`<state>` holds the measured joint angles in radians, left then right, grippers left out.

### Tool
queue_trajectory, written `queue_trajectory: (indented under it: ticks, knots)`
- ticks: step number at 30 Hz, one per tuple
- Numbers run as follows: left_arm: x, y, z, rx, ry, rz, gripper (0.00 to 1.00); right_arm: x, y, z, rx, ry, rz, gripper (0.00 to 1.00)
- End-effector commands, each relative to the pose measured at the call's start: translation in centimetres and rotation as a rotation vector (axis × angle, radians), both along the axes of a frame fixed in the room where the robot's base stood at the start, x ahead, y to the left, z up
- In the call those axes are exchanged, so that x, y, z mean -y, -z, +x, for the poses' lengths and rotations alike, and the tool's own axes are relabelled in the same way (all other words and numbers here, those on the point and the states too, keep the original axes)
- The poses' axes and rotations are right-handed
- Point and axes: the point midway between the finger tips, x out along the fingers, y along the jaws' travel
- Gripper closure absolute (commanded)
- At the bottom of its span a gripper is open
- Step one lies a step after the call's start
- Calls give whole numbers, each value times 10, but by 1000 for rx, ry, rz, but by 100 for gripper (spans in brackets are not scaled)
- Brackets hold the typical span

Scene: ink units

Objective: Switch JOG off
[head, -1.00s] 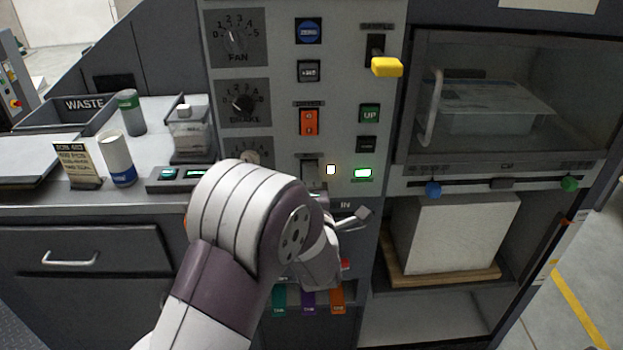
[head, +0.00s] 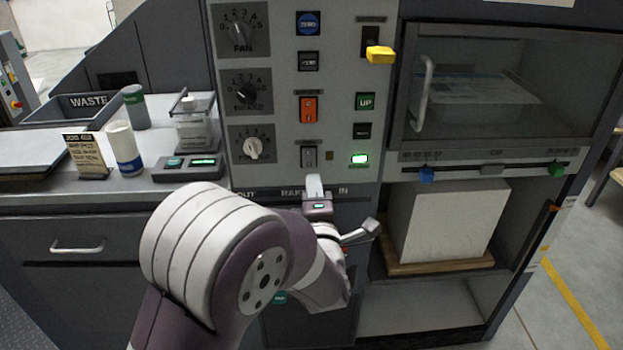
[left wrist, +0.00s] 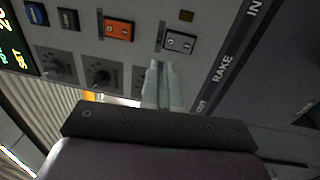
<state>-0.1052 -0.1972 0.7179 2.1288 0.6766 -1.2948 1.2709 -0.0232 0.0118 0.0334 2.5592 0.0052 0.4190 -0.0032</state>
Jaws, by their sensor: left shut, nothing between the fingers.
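A grey rocker switch (head: 309,157) sits low on the panel, with a small square lamp (head: 329,155) at its right. My right gripper is not in view.
An orange rocker (head: 308,109) is above, and a lit green button (head: 359,159) is to the right. A white-pointer dial (head: 253,149) is at the left. A yellow-handled lever (head: 380,54) sticks out at the upper right.

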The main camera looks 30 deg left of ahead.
Motion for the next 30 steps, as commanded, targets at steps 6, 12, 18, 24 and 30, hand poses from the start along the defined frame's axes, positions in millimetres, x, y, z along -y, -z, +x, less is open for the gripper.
queue_trajectory:
  ticks: [6,12,18,24,30]
  knots:
    - [17,-5,-26,1,2,0,100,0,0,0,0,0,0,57]
    - [19,-5,-33,0,0,0,100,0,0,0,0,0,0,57]
    - [19,-5,-32,0,0,0,100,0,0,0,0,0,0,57]
    - [19,-5,-32,-1,0,1,100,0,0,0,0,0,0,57]
    - [52,51,-21,-402,187,190,100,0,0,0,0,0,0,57]
